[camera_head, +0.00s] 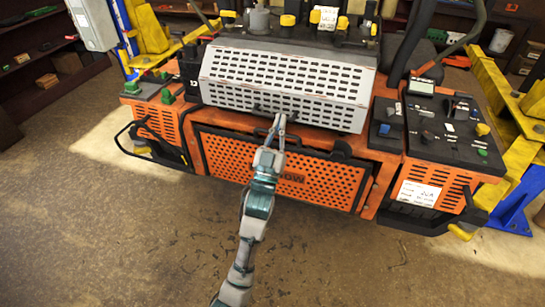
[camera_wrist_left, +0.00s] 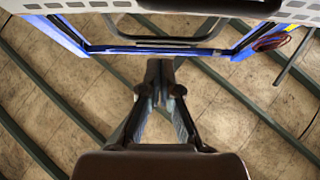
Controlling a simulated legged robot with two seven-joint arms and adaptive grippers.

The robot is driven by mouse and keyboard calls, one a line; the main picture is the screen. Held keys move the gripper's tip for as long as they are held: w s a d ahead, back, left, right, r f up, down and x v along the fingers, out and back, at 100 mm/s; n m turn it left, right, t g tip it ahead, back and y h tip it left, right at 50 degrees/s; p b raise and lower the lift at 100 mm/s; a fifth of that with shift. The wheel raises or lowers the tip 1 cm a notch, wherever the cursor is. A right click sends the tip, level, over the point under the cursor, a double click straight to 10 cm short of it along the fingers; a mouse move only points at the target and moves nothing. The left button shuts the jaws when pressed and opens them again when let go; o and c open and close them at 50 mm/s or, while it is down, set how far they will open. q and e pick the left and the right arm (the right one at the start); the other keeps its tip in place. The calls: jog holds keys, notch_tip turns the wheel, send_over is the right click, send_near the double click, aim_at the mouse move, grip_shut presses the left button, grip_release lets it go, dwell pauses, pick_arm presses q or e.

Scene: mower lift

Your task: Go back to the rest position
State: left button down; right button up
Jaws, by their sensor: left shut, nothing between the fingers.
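The orange mower (camera_head: 285,165) stands ahead of me with a grey perforated cover (camera_head: 285,78) on its front top. My left arm reaches up from the bottom of the head view. A dark handle bar (camera_wrist_left: 155,42) shows beyond the fingertips. My right gripper is not in view.
Control panels (camera_head: 455,125) flank the mower's right side. Yellow lift posts (camera_head: 505,95) stand at the right, another (camera_head: 150,35) at the left. Shelves (camera_head: 40,50) line the back left. The brown floor (camera_head: 120,235) in front is clear.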

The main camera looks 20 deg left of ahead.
pick_arm(q)
jog(key=s+f+g+p, duration=0.1)
jog(key=s+f+g, duration=0.25)
jog(key=f, duration=1.25)
jog(key=s+a+f+m+g+p, duration=0.1)
jog(key=s+f+g+p, duration=0.3)
jog(key=f, duration=1.3)
jog(key=s+f+g+b, duration=0.15)
jog(key=f+g, duration=0.45)
jog(key=f, duration=1)
jog(key=s+a+f+g+p, duration=0.2)
jog(key=s+f+g, duration=0.3)
jog(key=s+f, duration=1.05)
jog(key=s+a+f+g+p, duration=0.1)
jog(key=s+f, duration=0.3)
jog(key=s, duration=0.6)
jog(key=s+a+f+g+p, duration=0.1)
jog(key=s+f+g, duration=0.3)
jog(key=s, duration=0.6)
jog(key=shift+s+a+f+m+g+y, duration=0.3)
jog(key=shift+s+a+f+g+y, duration=0.1)
jog(key=shift+a+f, duration=0.1)
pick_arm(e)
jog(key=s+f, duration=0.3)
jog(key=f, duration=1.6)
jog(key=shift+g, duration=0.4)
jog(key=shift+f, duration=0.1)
